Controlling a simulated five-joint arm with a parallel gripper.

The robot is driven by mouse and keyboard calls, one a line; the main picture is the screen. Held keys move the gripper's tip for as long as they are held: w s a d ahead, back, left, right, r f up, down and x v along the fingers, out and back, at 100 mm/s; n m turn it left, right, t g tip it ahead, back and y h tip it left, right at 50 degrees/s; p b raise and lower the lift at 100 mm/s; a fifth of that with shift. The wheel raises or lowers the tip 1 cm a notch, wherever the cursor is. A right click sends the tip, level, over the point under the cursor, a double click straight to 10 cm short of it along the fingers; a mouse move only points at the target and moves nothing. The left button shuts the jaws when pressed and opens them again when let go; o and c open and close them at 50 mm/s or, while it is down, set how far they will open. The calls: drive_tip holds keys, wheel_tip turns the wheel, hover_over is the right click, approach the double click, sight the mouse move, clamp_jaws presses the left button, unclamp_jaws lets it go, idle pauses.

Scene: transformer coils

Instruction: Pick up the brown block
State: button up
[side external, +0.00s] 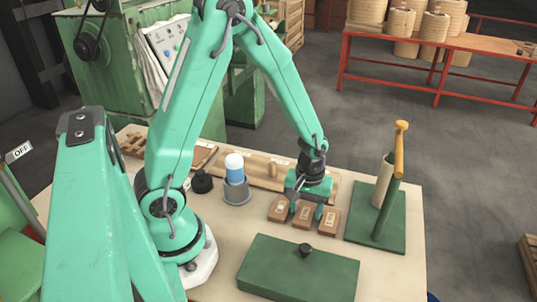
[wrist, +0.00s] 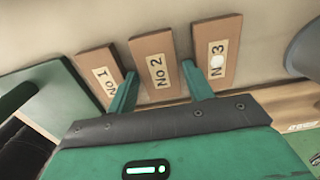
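Three brown blocks with pale labels lie in a row on the table. In the wrist view they read No 1 (wrist: 103,73), No 2 (wrist: 158,62) and No 3 (wrist: 219,48). The row also shows in the side view, with a left block (side external: 278,210), a middle block (side external: 303,219) and a right block (side external: 329,221). My gripper (side external: 306,208) is above the row, pointing down. In the wrist view my gripper (wrist: 161,87) is open, with one finger on each side of the No 2 block. I cannot tell whether the fingers touch it.
A green plate with an orange-handled post (side external: 399,165) stands right of the blocks. A green lidded box (side external: 298,268) with a black knob lies in front. A blue-and-white cylinder (side external: 235,170) on a grey base stands left. A wooden board (side external: 262,172) lies behind.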

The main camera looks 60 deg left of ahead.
drive_tip(key=c, duration=0.7)
drive_tip(key=shift+r, duration=0.15)
drive_tip(key=shift+r, duration=1.1)
drive_tip(key=shift+d+r, duration=0.2)
drive_tip(key=shift+r, duration=0.75)
drive_tip(key=s+d+r, duration=0.2)
drive_tip(key=d, duration=0.1)
drive_tip(key=s+d+r, duration=0.2)
drive_tip(key=d, duration=0.1)
drive_tip(key=s+d+r, duration=0.2)
drive_tip(key=d, duration=0.1)
drive_tip(key=shift+d+r, duration=0.3)
drive_tip(key=shift+a, duration=0.1)
approach(306, 213)
drive_tip(key=s+a, duration=0.2)
drive_tip(key=s, duration=0.1)
drive_tip(key=s+a, duration=0.1)
drive_tip(key=a, duration=0.1)
drive_tip(key=shift+s+f, duration=0.25)
drive_tip(key=shift+s+a+f, duration=0.1)
drive_tip(key=shift+a, duration=0.45)
